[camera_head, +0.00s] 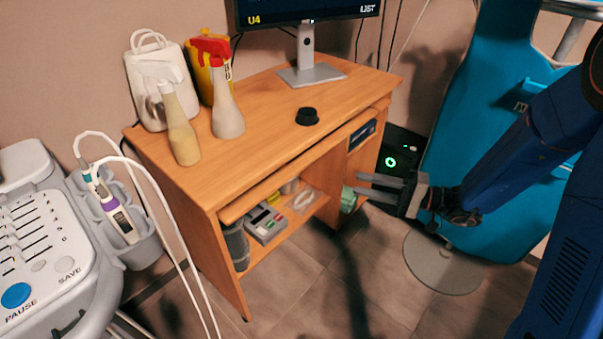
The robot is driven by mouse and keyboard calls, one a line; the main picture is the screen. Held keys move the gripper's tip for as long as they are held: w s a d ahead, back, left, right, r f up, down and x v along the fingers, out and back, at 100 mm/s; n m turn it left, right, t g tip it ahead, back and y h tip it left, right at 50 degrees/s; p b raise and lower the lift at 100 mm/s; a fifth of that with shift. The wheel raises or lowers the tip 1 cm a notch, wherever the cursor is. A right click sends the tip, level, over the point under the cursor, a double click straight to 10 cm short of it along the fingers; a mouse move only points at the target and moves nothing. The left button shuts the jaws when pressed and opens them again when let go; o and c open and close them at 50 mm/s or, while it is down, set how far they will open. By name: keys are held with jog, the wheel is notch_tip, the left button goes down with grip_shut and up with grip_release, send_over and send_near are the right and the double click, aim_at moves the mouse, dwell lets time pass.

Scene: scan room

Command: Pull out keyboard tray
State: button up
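The keyboard tray (303,166) is a wooden board under the top of the wooden desk (270,118). Its front edge runs from the lower left to the upper right and stands out slightly past the desk top. My gripper (356,184) is to the right of the desk front, below and apart from the tray edge. Its two grey fingers point left with a gap between them and nothing held. The tray's upper surface is mostly hidden by the desk top.
Spray bottles (228,103), a white container (158,75), a black puck (307,116) and a monitor (303,12) stand on the desk. A card terminal (265,222) sits on the lower shelf. A blue panel (455,165) is at right, a control console (45,245) at left. The front floor (345,285) is clear.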

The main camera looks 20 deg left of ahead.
aim_at(302, 170)
jog(key=a, duration=1.7)
jog(key=shift+w+a, duration=0.1)
jog(key=shift+a, duration=0.2)
grip_shut()
